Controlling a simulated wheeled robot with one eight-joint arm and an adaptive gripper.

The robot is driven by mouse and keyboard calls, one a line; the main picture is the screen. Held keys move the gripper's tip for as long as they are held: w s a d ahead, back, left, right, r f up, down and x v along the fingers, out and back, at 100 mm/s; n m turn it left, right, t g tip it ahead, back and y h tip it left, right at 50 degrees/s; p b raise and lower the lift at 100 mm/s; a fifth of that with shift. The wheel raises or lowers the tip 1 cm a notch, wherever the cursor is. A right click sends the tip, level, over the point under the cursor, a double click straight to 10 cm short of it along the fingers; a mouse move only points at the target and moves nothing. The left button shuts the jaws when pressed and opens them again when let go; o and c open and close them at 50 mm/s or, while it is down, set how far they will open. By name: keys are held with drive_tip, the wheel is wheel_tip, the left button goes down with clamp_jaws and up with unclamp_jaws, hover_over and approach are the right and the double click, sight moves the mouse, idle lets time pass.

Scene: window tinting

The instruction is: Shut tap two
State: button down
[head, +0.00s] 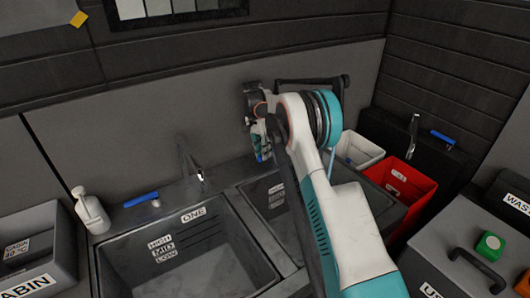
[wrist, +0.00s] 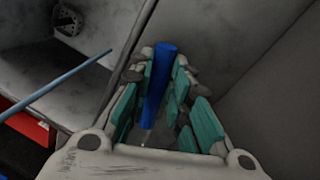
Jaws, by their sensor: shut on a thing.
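A blue tap lever (wrist: 160,85) stands between the teal-padded fingers of my gripper (wrist: 166,72) in the wrist view, and the fingers are shut on it. In the head view my gripper (head: 260,140) is at the back of the second sink (head: 252,192), by the wall. My arm hides much of that sink, and the held lever and its tap cannot be made out there. I take the lever to be tap two's, but no number label shows on it.
The sink labelled ONE (head: 190,262) is at left, with its spout (head: 187,160) and blue lever (head: 141,199). A white bottle (head: 91,211) stands beside it. A red bin (head: 403,190), a white bin (head: 358,150) and another blue lever (head: 442,137) are at right.

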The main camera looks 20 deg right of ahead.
drive_tip(key=shift+w, duration=0.1)
idle(0.4)
drive_tip(key=c, duration=1.5)
unclamp_jaws()
drive_tip(key=shift+a, duration=0.1)
wheel_tip(320, 180, up, 10)
